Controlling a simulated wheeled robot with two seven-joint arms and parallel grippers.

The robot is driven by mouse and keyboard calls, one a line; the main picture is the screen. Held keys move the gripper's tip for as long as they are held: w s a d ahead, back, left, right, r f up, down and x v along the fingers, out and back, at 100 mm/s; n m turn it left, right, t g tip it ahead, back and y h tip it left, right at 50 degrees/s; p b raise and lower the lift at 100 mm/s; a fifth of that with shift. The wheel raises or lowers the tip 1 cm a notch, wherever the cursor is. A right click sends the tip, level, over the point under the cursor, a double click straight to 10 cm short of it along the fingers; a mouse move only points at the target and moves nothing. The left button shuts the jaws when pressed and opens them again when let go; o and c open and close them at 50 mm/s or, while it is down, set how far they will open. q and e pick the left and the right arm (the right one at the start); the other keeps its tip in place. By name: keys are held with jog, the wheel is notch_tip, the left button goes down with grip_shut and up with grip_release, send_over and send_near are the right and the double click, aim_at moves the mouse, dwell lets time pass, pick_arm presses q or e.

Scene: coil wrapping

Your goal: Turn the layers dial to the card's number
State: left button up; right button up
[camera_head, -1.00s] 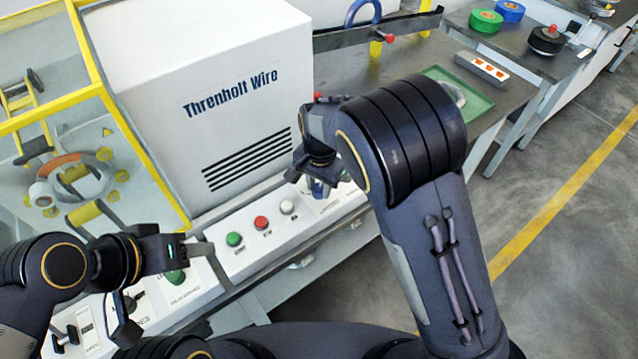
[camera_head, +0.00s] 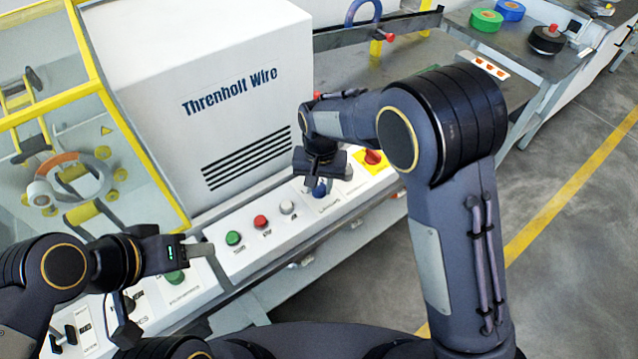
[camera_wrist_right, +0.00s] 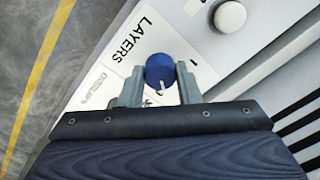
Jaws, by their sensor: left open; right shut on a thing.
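The blue layers dial (camera_wrist_right: 160,72) sits on the white panel by the printed word LAYERS. My right gripper (camera_wrist_right: 158,88) is shut on it, with one finger on each side. The dial also shows in the head view (camera_head: 319,188), under my right gripper (camera_head: 320,180). A numeral that looks like a 1 is printed beside the dial in the right wrist view. My left gripper (camera_head: 200,250) is open and empty over the left part of the control panel, near a green knob (camera_head: 174,277). I cannot make out a card with a number.
Green (camera_head: 233,238), red (camera_head: 260,222) and white (camera_head: 287,207) buttons line the panel. A red switch on a yellow plate (camera_head: 373,158) is right of the dial. The Threnholt Wire cabinet (camera_head: 215,100) stands behind. Tape rolls (camera_head: 487,20) lie on the far bench.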

aim_at(320, 186)
jog(key=n, duration=0.6)
jog(key=shift+b, duration=0.35)
jog(key=shift+n, duration=0.3)
jog(key=o, duration=1)
notch_tip(320, 186, up, 8)
jog(key=shift+w+f, duration=0.1)
jog(key=shift+d, duration=0.1)
